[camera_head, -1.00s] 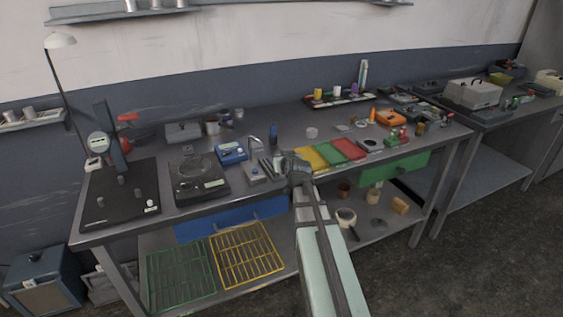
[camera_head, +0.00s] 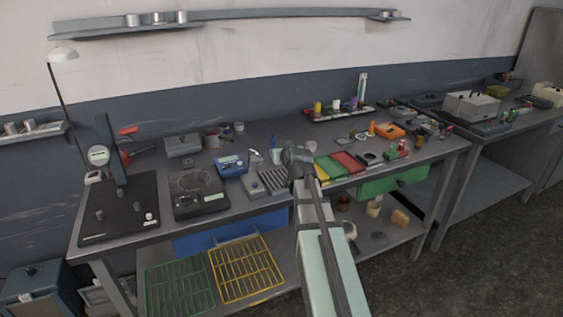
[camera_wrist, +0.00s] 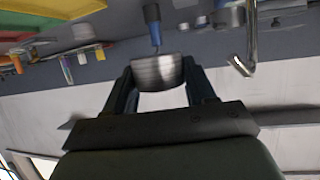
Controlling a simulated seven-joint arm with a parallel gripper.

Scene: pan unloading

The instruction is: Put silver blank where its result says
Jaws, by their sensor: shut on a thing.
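The silver blank (camera_wrist: 157,73) is a short metallic cylinder. In the wrist view it sits between the two fingers of my gripper (camera_wrist: 160,84), which is shut on it. In the head view my gripper (camera_head: 297,158) is over the bench, left of the coloured mats, and hides the blank. The green mat (camera_head: 327,167) and red mat (camera_head: 347,162) lie side by side, with a strip of yellow mat (camera_head: 320,173) showing by my arm. A black device with a round plate and small display (camera_head: 200,194) stands to the left. No result is readable.
A blue device (camera_head: 230,164) and a grey ribbed block (camera_head: 272,180) stand left of my gripper. A dial gauge stand (camera_head: 112,160) is at far left. Several small items crowd the bench's right side. Green and yellow wire racks (camera_head: 246,268) lie below.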

